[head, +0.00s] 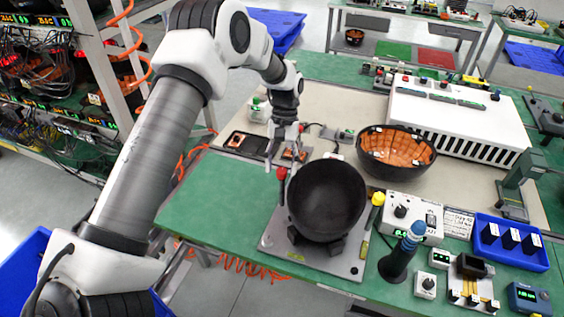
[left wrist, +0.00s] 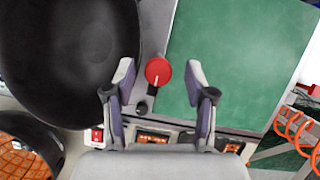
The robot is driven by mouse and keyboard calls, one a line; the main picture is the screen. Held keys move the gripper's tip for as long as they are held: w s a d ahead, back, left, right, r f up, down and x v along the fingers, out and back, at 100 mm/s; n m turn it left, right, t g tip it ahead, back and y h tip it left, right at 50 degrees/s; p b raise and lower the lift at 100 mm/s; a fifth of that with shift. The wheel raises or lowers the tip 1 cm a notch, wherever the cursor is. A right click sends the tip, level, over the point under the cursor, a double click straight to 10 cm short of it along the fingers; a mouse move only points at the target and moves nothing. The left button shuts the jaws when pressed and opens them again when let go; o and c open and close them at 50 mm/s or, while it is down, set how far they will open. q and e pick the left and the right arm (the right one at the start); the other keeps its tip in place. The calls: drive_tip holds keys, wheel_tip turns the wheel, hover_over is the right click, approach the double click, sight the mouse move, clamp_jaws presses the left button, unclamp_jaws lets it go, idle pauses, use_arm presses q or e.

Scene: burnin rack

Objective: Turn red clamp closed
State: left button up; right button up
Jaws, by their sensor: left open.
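The red clamp (head: 282,174) stands at the left side of a black bowl (head: 327,197) on a grey base plate (head: 353,269). In the left wrist view its round red knob (left wrist: 158,71) sits beside the bowl (left wrist: 75,55). My left gripper (head: 284,153) is open and empty, just behind the clamp in the head view. In the left wrist view its two fingers (left wrist: 163,92) stand apart with the knob beyond and between their tips, not visibly touched. A yellow-topped clamp (head: 376,201) stands at the bowl's right. My right gripper is not in view.
A second bowl with an orange inside (head: 396,148) sits behind the black one. A white vented box (head: 457,115), a blue-topped tool (head: 404,251) and a blue tray (head: 510,242) stand to the right. The green tabletop (head: 225,205) is clear at left.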

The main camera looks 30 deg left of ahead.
use_arm(q)
drive_tip(key=shift+w+f, duration=0.25)
drive_tip(key=shift+f, duration=0.3)
drive_tip(key=shift+s+r, duration=0.1)
drive_tip(key=shift+s, duration=0.05)
drive_tip(key=shift+s+r, duration=0.15)
drive_tip(key=shift+s, duration=0.05)
drive_tip(key=shift+c, duration=1)
drive_tip(key=c, duration=0.6)
drive_tip(key=shift+d, duration=0.1)
clamp_jaws()
